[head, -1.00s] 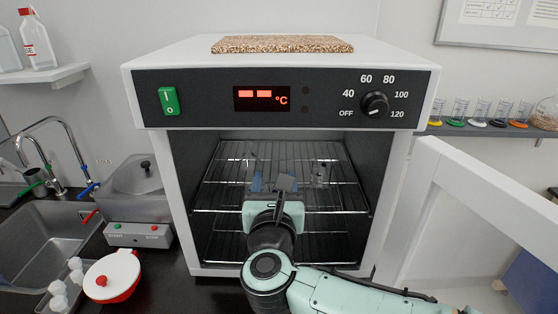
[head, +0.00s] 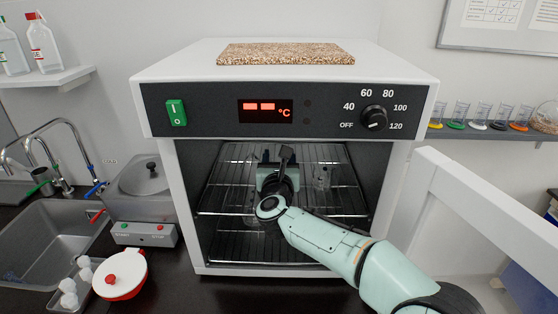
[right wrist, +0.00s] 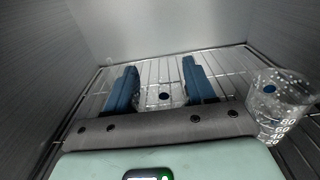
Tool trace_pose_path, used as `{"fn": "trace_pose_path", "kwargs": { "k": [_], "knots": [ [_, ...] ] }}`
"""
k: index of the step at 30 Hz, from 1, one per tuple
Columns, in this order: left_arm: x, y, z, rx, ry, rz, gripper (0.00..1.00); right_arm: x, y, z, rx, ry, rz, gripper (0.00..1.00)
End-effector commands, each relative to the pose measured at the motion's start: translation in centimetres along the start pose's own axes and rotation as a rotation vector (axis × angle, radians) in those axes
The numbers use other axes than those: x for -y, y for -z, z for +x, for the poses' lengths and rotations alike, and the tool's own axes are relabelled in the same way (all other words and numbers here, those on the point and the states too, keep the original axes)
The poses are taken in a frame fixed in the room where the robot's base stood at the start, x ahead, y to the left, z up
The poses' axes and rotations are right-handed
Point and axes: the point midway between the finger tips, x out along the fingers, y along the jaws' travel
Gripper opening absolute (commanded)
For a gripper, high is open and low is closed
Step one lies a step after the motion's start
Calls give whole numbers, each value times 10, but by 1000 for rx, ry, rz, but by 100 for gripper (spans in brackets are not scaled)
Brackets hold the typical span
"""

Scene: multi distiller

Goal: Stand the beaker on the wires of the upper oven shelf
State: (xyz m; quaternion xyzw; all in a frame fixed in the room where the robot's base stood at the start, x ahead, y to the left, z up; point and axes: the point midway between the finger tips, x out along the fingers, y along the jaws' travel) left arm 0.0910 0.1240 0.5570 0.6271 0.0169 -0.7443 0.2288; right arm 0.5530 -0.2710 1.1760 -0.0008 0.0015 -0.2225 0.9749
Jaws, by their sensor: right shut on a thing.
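My right gripper (head: 277,158) reaches through the open front of the oven (head: 186,215), above the upper wire shelf (head: 228,190). My left gripper is not in view.
A second clear beaker with white graduations (right wrist: 281,105) stands at the right on the upper shelf, close to the right finger; it also shows in the head view (head: 321,178). The open oven door (head: 425,200) is to the right. A lower wire shelf (head: 245,245) lies below.

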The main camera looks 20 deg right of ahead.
Motion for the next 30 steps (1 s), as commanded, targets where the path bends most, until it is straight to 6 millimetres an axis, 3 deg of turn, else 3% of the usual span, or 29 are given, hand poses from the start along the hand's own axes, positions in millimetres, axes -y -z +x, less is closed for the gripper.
{"fn": "trace_pose_path", "kwargs": {
  "k": [14,15,17,28,30],
  "knots": [
    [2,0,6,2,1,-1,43,0,9,-1,2,1,3,20],
    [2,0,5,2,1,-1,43,0,9,-1,2,1,2,64],
    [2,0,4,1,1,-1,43,0,8,-1,2,1,2,80],
    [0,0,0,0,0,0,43,0,4,0,2,1,2,80],
    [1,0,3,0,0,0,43,0,5,-8,3,-1,4,80]
  ]
}}
